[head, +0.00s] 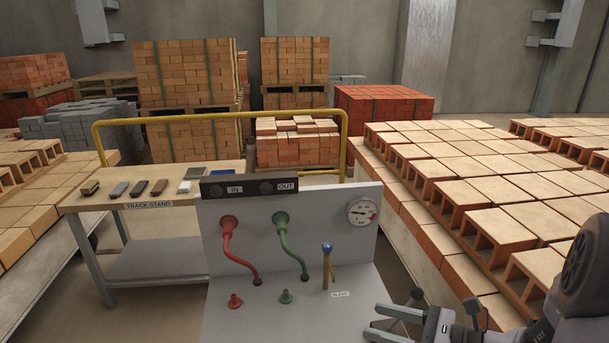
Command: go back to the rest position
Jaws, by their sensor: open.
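My gripper (408,325) is at the bottom right of the head view, low beside the right edge of the grey panel stand. Its fingers are apart and nothing shows between them. My arm rises from it toward the right edge, in front of the hollow bricks. The grey panel (300,240) carries a red hose (236,262) under the IN label and a green hose (290,250) under the OUT label. The hoses' lower ends reach the panel's lower deck. No object is held.
A pressure gauge (362,212) and a blue-topped bleed valve (327,265) sit on the panel. Rows of hollow bricks (480,190) fill the right side, close to my arm. A track stand table (150,200) with small items is at left, before a yellow rail (220,115).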

